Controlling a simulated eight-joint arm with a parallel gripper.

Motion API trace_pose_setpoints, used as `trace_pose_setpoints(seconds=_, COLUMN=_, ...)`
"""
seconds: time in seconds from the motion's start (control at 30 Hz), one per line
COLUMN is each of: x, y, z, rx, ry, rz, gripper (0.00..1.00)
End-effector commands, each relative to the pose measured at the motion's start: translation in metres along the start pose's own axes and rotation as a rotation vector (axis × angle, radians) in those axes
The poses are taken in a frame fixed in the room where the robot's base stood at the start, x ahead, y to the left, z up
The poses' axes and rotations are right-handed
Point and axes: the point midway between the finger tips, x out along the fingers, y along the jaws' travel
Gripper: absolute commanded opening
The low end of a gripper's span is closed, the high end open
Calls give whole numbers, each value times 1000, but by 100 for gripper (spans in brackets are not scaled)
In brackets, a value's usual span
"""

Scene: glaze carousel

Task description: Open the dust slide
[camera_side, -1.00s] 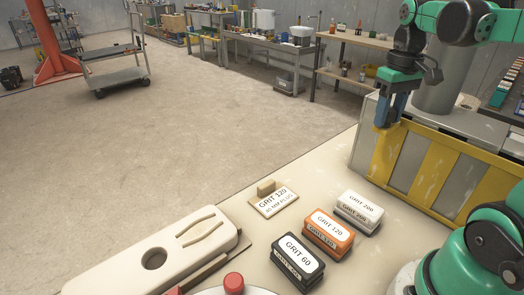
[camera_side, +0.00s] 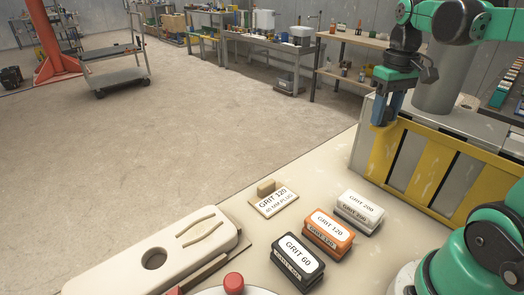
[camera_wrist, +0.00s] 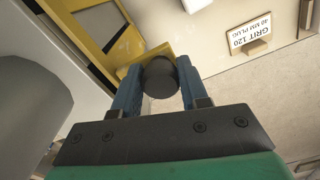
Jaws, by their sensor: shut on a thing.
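The yellow dust slide (camera_side: 382,150) stands upright along the front of the grey metal box at right, with slot-like openings between its yellow bars. My gripper (camera_side: 384,118) is at the slide's upper left end, pointing down. In the wrist view, the gripper's two blue fingers (camera_wrist: 160,88) are shut on a round dark knob (camera_wrist: 160,77). Part of the yellow slide (camera_wrist: 128,48) shows just behind the knob. The fingers hide the knob in the side view.
Sanding blocks marked GRIT 60 (camera_side: 297,261), GRIT 120 (camera_side: 328,233) and GRIT 200 (camera_side: 359,211) sit on the pale table. A GRIT 120 plug label plate (camera_side: 272,200) lies farther back.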

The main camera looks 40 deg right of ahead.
Motion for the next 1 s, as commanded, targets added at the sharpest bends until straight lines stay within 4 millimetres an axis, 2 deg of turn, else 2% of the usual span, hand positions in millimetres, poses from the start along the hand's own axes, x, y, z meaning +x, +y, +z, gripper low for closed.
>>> trace_pose_setpoints(seconds=0.23, x=-1, y=-10, z=-32, rx=-2, ry=1, rz=2, gripper=0)
trace_pose_setpoints(seconds=0.6, x=0, y=-11, z=-36, rx=0, ry=3, rz=2, gripper=0)
trace_pose_setpoints(seconds=0.63, x=0, y=-11, z=-36, rx=0, ry=3, rz=2, gripper=47)
trace_pose_setpoints(seconds=0.7, x=0, y=-11, z=-36, rx=0, ry=2, rz=2, gripper=67)
trace_pose_setpoints(seconds=0.73, x=0, y=-11, z=-36, rx=0, ry=2, rz=2, gripper=70)
trace_pose_setpoints(seconds=1.0, x=0, y=-12, z=-36, rx=0, ry=1, rz=1, gripper=70)
